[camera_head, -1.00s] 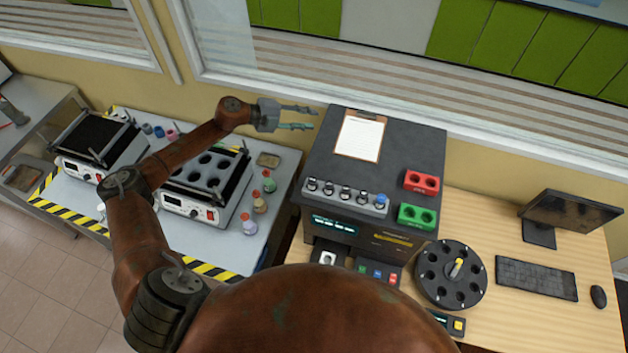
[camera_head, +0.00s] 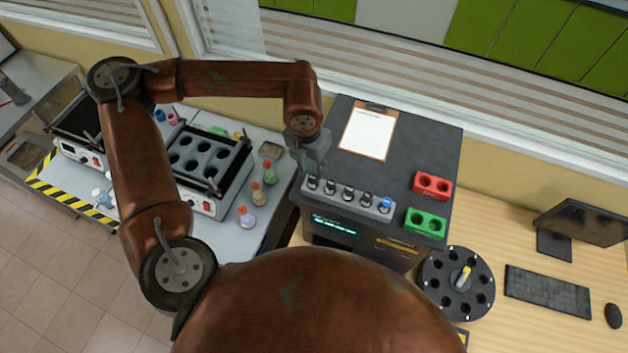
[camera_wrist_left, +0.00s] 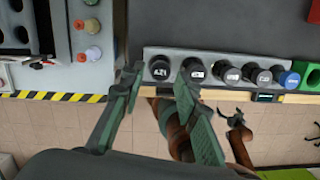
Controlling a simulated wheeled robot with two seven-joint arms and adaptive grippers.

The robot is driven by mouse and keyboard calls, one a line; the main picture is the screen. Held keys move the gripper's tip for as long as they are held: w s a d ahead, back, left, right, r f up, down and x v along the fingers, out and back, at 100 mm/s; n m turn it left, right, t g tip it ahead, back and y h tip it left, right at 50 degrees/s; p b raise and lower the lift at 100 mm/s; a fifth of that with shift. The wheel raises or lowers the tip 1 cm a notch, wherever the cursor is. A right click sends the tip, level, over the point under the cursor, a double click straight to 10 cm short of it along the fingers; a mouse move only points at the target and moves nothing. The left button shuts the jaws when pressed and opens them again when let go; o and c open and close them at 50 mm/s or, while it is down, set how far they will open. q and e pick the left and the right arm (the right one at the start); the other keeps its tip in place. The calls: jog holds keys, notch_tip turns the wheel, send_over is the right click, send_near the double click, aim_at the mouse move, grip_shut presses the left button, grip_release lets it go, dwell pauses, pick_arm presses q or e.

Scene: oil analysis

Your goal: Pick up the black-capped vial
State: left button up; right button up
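Several black-capped vials stand upright in a row in a grey rack (camera_head: 338,200) on the front edge of the dark machine; the leftmost black-capped vial (camera_head: 313,183) is at its left end. A blue-capped vial (camera_head: 385,205) fills the right end. My left gripper (camera_head: 312,168) is over the rack's left end, close to the leftmost vial. In the left wrist view my left gripper (camera_wrist_left: 160,77) is open, and the leftmost black-capped vial (camera_wrist_left: 160,68) appears between its fingertips. Whether the fingers touch it cannot be told.
A red block (camera_head: 431,185) and a green block (camera_head: 420,221) sit right of the rack. A clipboard (camera_head: 366,132) lies behind it. A round carousel (camera_head: 456,284) is at the right. Small bottles (camera_head: 257,192) stand on the left table.

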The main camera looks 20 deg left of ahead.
aim_at(313, 177)
pick_arm(q)
notch_tip(313, 177, down, 4)
jog(key=shift+d+f+p, duration=0.1)
jog(key=shift+f+p, duration=0.05)
jog(key=shift+p, duration=1)
jog(key=shift+f, duration=0.6)
jog(key=shift+c, duration=0.7)
grip_shut()
